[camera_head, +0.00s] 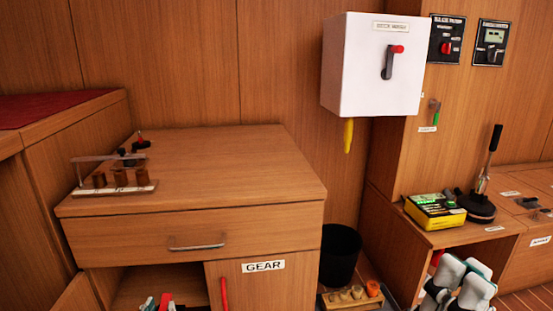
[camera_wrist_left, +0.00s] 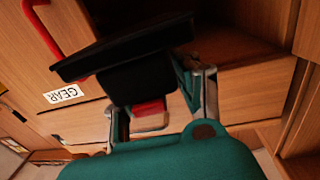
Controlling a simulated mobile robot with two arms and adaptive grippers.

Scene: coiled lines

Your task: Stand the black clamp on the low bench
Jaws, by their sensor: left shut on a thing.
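My left gripper shows at the bottom edge of the head view (camera_head: 162,303) as small white, red and teal parts, by the open compartment left of the GEAR door. In the left wrist view its two fingers (camera_wrist_left: 155,88) are shut on the black clamp (camera_wrist_left: 125,62), a dark block with a wide flat plate. The clamp cannot be made out in the head view. My right gripper (camera_head: 455,288), white and teal, is at the bottom right; its fingertips are not clear. A low wooden bench top (camera_head: 447,236) at the right seems to be the low bench.
A wooden cabinet (camera_head: 230,165) bears a small rack (camera_head: 118,190) at its left. A black bin (camera_head: 340,255) and a tray with several small pieces (camera_head: 350,298) stand beside it. A yellow box (camera_head: 435,211) and a black-based lever (camera_head: 478,207) occupy the right bench.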

